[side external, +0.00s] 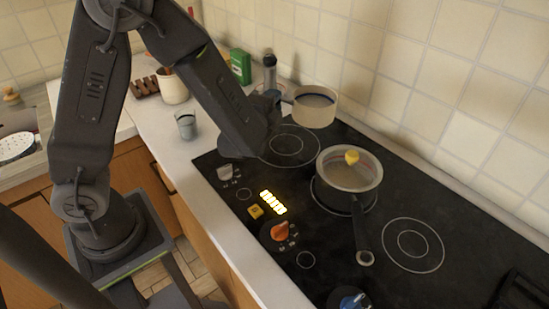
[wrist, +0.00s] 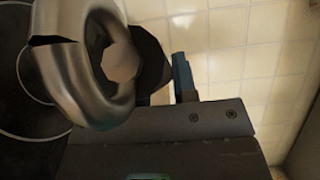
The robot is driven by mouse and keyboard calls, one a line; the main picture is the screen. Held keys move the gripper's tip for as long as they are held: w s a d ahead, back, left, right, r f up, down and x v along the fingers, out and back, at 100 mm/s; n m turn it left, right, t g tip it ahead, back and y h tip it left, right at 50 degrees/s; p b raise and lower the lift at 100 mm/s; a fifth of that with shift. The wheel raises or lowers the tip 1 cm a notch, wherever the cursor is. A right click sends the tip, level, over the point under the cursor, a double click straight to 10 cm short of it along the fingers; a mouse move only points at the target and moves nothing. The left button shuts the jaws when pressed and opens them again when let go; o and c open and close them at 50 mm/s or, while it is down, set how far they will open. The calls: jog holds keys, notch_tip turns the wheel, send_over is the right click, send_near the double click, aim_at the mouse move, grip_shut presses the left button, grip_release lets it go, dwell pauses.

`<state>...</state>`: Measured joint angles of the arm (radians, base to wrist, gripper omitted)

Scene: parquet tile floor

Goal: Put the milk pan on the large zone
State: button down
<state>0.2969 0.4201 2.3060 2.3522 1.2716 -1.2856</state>
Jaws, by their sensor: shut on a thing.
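A small light-coloured pan, which I take as the milk pan (side external: 316,108), hangs above the back left of the black cooktop in the side view. My gripper (side external: 281,97) is shut on its handle, at the pan's left; my arm partly hides the grip. In the wrist view a shiny metal loop (wrist: 112,108), seemingly the handle end, is close to the lens, with a blue finger part (wrist: 183,76) beside it. A wide ringed zone (side external: 290,146) lies bare below the pan. Which zone is the large one I cannot tell for sure.
A lidded pot (side external: 349,170) with a yellow knob covers the middle zone, its black handle pointing to the front. A bare ringed zone (side external: 412,246) lies at right. A glass (side external: 186,125), crock (side external: 172,88), green box (side external: 240,67) and bottle (side external: 270,72) stand left; tiled wall behind.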

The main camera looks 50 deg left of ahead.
jog(key=shift+s+a+f+n+g+y, duration=0.1)
jog(key=shift+s+f+n+g+y, duration=0.75)
jog(key=shift+f, duration=0.75)
jog(key=shift+s+d+f+n+g+y, duration=0.1)
jog(key=shift+s+f+n+g+y, duration=0.55)
jog(key=shift+s+f+y, duration=0.7)
jog(key=shift+s+a+f+n+g+y, duration=0.1)
jog(key=shift+s+f+n+g+y, duration=0.55)
jog(key=shift+f, duration=1.2)
jog(key=shift+w+f, duration=0.1)
jog(key=c, duration=0.9)
grip_release()
jog(key=shift+f, duration=0.1)
